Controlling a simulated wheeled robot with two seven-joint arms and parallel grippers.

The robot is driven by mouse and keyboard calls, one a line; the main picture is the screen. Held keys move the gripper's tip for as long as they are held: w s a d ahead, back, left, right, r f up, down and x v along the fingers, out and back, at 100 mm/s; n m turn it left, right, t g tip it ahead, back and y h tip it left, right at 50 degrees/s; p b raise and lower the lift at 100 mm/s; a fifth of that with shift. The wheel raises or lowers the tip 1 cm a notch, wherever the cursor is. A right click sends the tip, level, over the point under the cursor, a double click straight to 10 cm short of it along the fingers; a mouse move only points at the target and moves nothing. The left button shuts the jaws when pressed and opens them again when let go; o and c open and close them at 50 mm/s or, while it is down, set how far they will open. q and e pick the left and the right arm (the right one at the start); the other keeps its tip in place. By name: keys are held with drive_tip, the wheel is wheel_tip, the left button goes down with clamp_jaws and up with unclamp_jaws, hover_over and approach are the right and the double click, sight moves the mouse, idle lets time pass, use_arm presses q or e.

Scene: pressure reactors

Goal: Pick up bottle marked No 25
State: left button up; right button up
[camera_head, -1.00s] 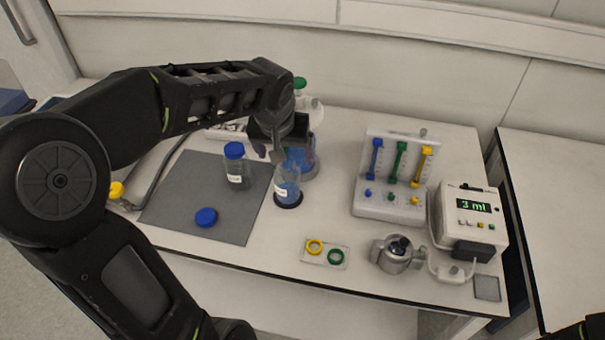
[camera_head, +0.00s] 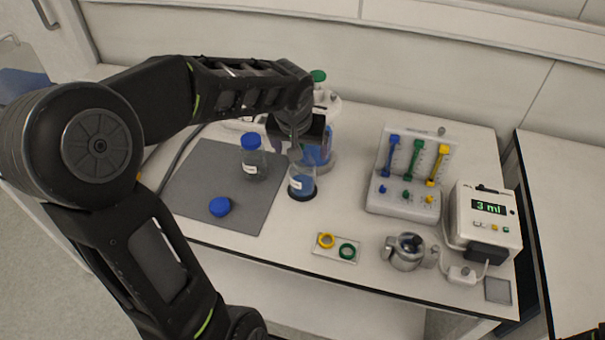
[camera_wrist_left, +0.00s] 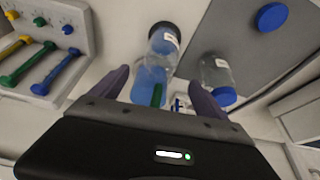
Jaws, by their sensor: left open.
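A clear bottle with a blue cap (camera_head: 252,160) stands upright on the grey mat. An uncapped bottle holding blue liquid (camera_head: 302,184) stands on a dark round spot beside the mat. Both carry small white labels, too small to read, so I cannot tell which is No 25. My left gripper (camera_head: 284,152) is open above and behind these bottles. In the left wrist view my left gripper (camera_wrist_left: 161,82) has its fingers apart, with the blue-liquid bottle (camera_wrist_left: 164,42) beyond the gap and the capped bottle (camera_wrist_left: 215,72) beyond the right finger.
A stirrer-like device with a blue vessel and green top (camera_head: 319,76) stands behind my gripper. A loose blue cap (camera_head: 220,206) lies on the grey mat (camera_head: 200,170). A coloured-valve rack (camera_head: 403,202), metal pot (camera_head: 405,252), ring tray (camera_head: 336,249) and "3 ml" meter (camera_head: 487,222) stand right.

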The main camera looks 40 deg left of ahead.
sight(302, 173)
use_arm(q)
drive_tip(key=x, duration=0.5)
drive_tip(key=shift+p, duration=0.3)
clamp_jaws()
idle(1.0)
